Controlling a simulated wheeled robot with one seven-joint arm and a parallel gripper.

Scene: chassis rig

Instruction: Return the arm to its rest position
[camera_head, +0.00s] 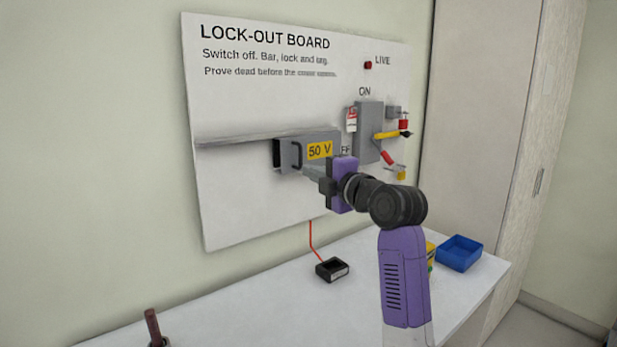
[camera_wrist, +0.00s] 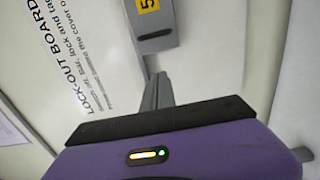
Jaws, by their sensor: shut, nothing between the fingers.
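My arm reaches from the lower right toward the board in the head view. My gripper (camera_head: 312,173) is shut and empty, with its fingertips in front of the grey box's lower part. It also shows in the wrist view (camera_wrist: 157,80), with its closed fingers pointing toward the board. The grey box with the yellow 50 V label (camera_head: 320,150) is mounted on the lock-out board (camera_head: 245,205). The box shows in the wrist view too (camera_wrist: 152,28). I cannot tell whether the fingertips touch it.
Right of the box are a grey switch (camera_head: 368,130), a yellow bar (camera_head: 386,135) and a red lamp (camera_head: 368,65). On the white table (camera_head: 270,310) stand a black device (camera_head: 332,269) with a red lead, a blue tray (camera_head: 459,253) and a brown handle (camera_head: 153,325). A tall cabinet (camera_head: 475,130) stands right.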

